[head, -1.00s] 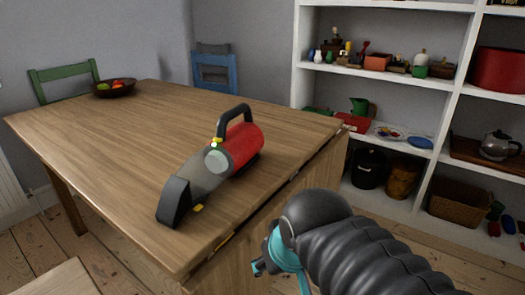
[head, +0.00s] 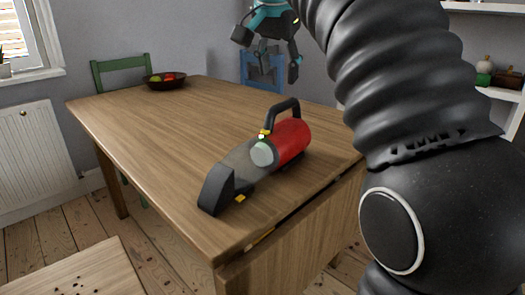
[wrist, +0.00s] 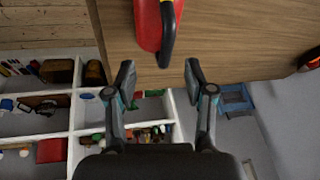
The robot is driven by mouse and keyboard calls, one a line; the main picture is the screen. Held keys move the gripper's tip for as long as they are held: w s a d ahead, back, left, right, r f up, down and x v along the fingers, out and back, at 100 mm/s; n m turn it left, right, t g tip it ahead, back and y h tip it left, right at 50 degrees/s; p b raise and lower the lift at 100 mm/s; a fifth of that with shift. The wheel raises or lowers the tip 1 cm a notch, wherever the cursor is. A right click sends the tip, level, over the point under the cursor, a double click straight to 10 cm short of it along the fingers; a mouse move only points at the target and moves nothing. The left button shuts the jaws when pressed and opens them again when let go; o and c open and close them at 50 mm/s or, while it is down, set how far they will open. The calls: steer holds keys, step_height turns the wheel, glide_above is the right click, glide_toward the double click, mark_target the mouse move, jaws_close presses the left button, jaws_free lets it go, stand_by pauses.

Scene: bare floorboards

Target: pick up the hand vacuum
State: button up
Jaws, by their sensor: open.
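The hand vacuum (head: 262,153) lies on the wooden table (head: 150,125) near its front right edge. It has a red body, a grey clear nozzle with a black tip toward the front left, and a black loop handle on top. In the wrist view the red body and black handle (wrist: 167,35) show at the top centre, and the nozzle is out of frame. My gripper (head: 268,60) is raised above the far side of the table, beyond the vacuum and apart from it. In the wrist view my gripper (wrist: 158,78) has its two fingers spread, with nothing between them.
A dark bowl of fruit (head: 165,81) stands at the table's far left corner. A green chair (head: 122,75) and a blue chair (head: 262,70) are behind the table. White shelves (wrist: 75,115) with many objects stand beyond it. The table's left half is clear.

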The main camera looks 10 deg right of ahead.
mark_target(279, 104)
steer(key=shift+m, duration=0.7)
steer(key=w+f+b, duration=0.1)
steer(key=f, duration=0.1)
steer(key=w+f+b, duration=0.1)
steer(key=w+f, duration=0.1)
steer(key=w+f+b, duration=0.1)
steer(key=w+f, duration=0.1)
steer(key=shift+w+d, duration=0.15)
steer(key=shift+d, duration=0.15)
steer(key=shift+d+b+x, duration=0.2)
steer(key=shift+b+x, duration=0.45)
steer(key=shift+x, duration=0.75)
steer(key=shift+d+b+x, duration=0.2)
steer(key=shift+b+x, duration=0.4)
steer(key=shift+x, duration=0.8)
steer(key=shift+a+r, duration=0.1)
steer(key=shift+r, duration=0.05)
jaws_close()
